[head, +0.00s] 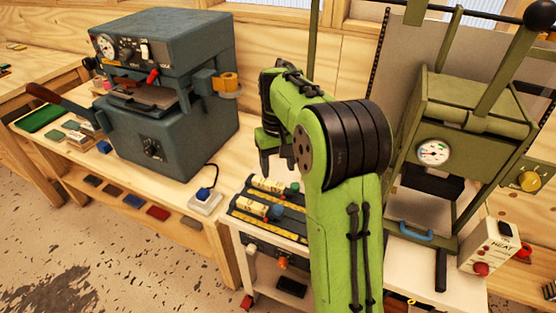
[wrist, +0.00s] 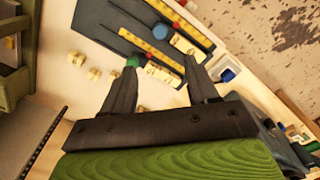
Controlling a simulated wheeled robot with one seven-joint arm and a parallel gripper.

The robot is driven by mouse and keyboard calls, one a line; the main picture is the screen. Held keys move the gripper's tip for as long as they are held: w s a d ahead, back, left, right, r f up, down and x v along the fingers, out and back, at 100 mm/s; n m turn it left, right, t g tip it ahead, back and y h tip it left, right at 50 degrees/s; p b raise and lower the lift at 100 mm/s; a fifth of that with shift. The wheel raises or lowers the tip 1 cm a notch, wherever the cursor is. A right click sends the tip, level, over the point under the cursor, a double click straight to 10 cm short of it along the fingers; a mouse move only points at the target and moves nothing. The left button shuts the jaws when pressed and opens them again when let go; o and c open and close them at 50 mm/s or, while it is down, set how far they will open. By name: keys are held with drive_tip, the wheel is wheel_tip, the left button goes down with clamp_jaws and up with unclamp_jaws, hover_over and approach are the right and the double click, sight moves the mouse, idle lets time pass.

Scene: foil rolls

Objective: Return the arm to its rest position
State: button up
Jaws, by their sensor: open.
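My green arm reaches up from the bottom of the head view and bends over, with my gripper (head: 277,162) pointing down above the dark rack (head: 236,211). The gripper is open, its two dark fingers apart and holding nothing. In the wrist view, the fingertips of my gripper (wrist: 161,66) are spread over the rack (wrist: 101,17). My arm hides the rack's right part.
A blue-grey press machine (head: 165,130) stands on the wooden bench at left. A green press frame (head: 470,125) with a gauge stands close at right, above a white control box (head: 490,247). A white socket block (head: 205,202) with a cable sits beside the rack.

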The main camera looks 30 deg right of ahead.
idle(0.4)
drive_tip(key=s+a+r+t+h+p, duration=0.1)
drive_tip(key=s+a+r, duration=0.2)
drive_tip(key=s+r, duration=0.15)
drive_tip(key=s+a+r+t, duration=0.2)
drive_tip(key=s+a+r, duration=0.15)
drive_tip(key=s, duration=0.25)
drive_tip(key=s+a+n+t+y+p, duration=0.1)
drive_tip(key=s+a+t, duration=0.1)
drive_tip(key=s, duration=1.1)
drive_tip(key=shift+s+a+f+t, duration=0.3)
drive_tip(key=shift+a+f, duration=0.1)
drive_tip(key=shift+a, duration=0.5)
